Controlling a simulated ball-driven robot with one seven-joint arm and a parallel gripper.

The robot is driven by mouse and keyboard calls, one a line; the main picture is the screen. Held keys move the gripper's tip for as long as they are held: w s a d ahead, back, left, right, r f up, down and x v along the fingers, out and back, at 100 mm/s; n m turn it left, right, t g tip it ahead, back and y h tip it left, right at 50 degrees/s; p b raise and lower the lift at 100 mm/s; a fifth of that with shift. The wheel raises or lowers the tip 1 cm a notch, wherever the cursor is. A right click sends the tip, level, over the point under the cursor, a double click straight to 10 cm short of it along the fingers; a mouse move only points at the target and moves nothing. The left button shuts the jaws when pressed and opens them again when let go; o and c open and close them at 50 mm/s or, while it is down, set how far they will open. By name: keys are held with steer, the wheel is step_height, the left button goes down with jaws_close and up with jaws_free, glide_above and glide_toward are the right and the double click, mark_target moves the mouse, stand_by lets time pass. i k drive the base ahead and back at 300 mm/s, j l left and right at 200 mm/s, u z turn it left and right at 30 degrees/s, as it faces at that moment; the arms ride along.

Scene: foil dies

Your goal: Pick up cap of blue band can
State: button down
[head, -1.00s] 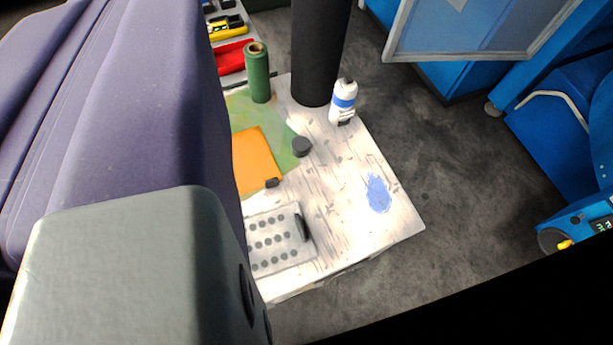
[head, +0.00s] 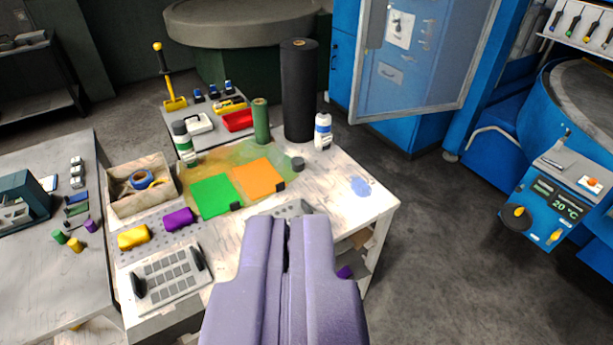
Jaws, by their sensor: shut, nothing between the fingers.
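A white can with a blue band (head: 323,136) stands upright at the back right of the worktable, beside a tall black roll. Its small pale top (head: 323,117) shows, but it is too small to tell the cap apart clearly. My gripper (head: 288,221) has purple fingers, seen from behind in the lower middle. It is shut and empty, nearer the camera than the can, and the two are well apart. The fingers hide part of the table's front and a perforated grey plate (head: 294,208).
The black roll (head: 299,92) and a green roll (head: 261,121) stand left of the can. A dark round piece (head: 298,164), orange sheet (head: 259,178) and green sheet (head: 215,196) lie on the worktable (head: 343,187). A green-banded can (head: 184,142) stands further left.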

mark_target(297, 163)
steer(key=i+l+z, duration=0.2)
steer(key=i+z, duration=0.2)
steer(key=i+l+z, duration=0.1)
steer(key=i+z, duration=0.65)
steer(key=i+j+z, duration=0.35)
steer(key=i+l, duration=0.15)
steer(key=i, duration=0.2)
steer(key=i+l, duration=0.15)
steer(key=i, duration=0.25)
steer(key=i+l, duration=0.15)
steer(key=i, duration=0.2)
steer(key=i+j+u, duration=0.1)
steer(key=i+u, duration=0.6)
steer(key=u, duration=0.15)
steer(key=i+l+u, duration=0.1)
steer(key=i+u, duration=0.35)
steer(key=i+l+u, duration=0.2)
steer(key=u, duration=0.25)
steer(key=i+u, duration=0.25)
steer(key=u, duration=0.25)
steer(key=i+u, duration=0.3)
steer(key=u, duration=0.2)
steer(key=i+l+u, duration=0.2)
steer(key=u, duration=0.25)
steer(key=i+l+u, duration=0.25)
steer(key=u, duration=0.25)
steer(key=i+l+u, duration=0.15)
steer(key=l+u, duration=0.2)
steer(key=u, duration=0.15)
steer(key=i+l+u, duration=0.15)
